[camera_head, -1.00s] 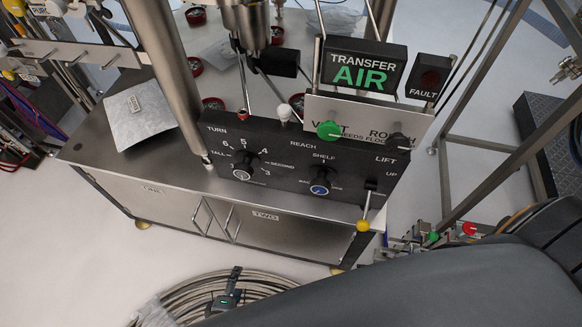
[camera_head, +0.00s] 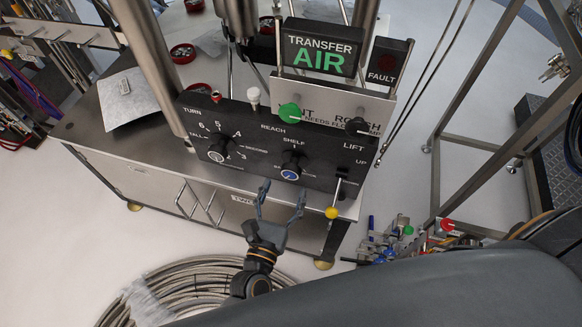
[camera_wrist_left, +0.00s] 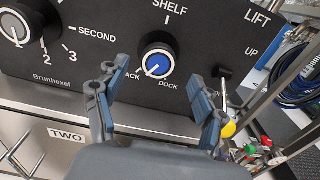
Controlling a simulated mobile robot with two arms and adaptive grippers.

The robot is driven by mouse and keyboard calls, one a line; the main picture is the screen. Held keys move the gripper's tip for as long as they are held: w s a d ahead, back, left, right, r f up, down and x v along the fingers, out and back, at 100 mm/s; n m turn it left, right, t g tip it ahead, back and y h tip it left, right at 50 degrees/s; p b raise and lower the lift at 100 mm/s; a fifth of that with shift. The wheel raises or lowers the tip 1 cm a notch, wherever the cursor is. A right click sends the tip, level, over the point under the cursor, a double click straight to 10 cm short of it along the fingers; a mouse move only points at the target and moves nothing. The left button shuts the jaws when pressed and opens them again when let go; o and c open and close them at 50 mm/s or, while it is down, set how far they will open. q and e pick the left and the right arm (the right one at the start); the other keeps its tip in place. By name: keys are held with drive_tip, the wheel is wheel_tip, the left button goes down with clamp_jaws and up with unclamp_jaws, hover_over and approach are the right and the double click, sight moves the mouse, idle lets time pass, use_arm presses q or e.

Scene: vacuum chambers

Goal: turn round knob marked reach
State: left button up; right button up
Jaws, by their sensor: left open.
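The reach knob (camera_head: 290,172) is a round black knob with a blue face and white pointer, below the words REACH and SHELF on the black panel (camera_head: 240,118). In the left wrist view the knob (camera_wrist_left: 158,62) shows between SHELF, BACK and DOCK labels, its pointer slanting toward lower left. My left gripper (camera_head: 282,193) is open and empty, just below and in front of the knob. In the left wrist view its fingers (camera_wrist_left: 162,88) spread to either side below the knob, apart from it. My right gripper is not in view.
The turn knob (camera_head: 217,152) is to the left. A lift lever with a yellow ball (camera_head: 331,212) hangs close on the right. A green knob (camera_head: 290,113) and a white-tipped lever (camera_head: 253,95) are above. A coiled hose (camera_head: 170,290) lies on the floor.

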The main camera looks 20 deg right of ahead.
sight(290, 174)
use_arm(q)
drive_tip(key=x, duration=0.6)
drive_tip(key=shift+w+d, duration=0.15)
drive_tip(key=shift+w, duration=0.1)
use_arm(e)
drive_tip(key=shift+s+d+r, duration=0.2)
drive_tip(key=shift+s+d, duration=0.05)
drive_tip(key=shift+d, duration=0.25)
use_arm(q)
drive_tip(key=c, duration=1.1)
drive_tip(key=shift+c, duration=0.2)
